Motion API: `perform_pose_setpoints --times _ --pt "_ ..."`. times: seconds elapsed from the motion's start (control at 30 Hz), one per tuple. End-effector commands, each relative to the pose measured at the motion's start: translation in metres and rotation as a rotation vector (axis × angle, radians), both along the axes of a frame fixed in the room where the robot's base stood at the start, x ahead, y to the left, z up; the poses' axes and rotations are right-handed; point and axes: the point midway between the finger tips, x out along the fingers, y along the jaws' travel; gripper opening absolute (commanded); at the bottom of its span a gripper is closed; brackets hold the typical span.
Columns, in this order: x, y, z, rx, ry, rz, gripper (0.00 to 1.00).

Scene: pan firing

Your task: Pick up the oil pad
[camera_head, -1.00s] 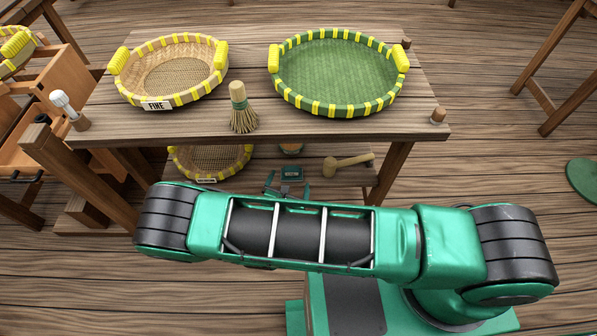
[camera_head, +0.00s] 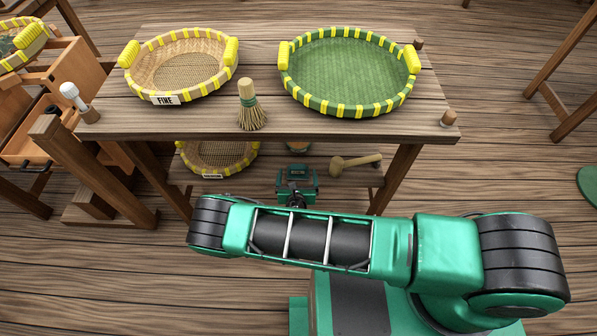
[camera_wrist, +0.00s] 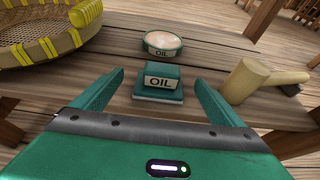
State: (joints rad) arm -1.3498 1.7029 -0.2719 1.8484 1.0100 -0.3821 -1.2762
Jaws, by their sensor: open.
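The oil pad is a small dark green block with a pale OIL label (camera_wrist: 160,83). In the wrist view it lies on the lower shelf, between and just beyond my fingertips. My gripper (camera_wrist: 157,88) is open, with one green finger on each side of the pad and no visible contact. In the head view my gripper (camera_head: 297,185) is at the lower shelf under the table, and it hides the pad there. A round tin labelled OIL (camera_wrist: 162,45) with pale contents stands right behind the pad.
A wooden mallet (camera_wrist: 258,80) lies right of the pad, close to my right finger. A woven basket (camera_wrist: 40,30) is on the left. The tabletop (camera_head: 330,128) overhangs the shelf and carries two trays and a brush (camera_head: 249,105).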

Motion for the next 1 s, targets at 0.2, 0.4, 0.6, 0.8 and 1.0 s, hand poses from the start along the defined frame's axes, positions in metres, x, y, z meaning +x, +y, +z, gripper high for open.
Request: perform_pose_setpoints --times 0.2,0.4,0.6,0.8,1.0 --pt "0.028 -0.003 -0.014 0.001 -0.001 -0.004 0.92" --pt "0.038 -0.003 -0.018 0.001 0.0 -0.001 0.92" --pt "0.038 -0.003 -0.018 0.001 0.0 -0.001 0.87" --pt "0.038 -0.003 -0.018 0.001 0.0 -0.001 0.46" --pt "0.038 -0.003 -0.018 0.001 -0.001 -0.001 0.46"
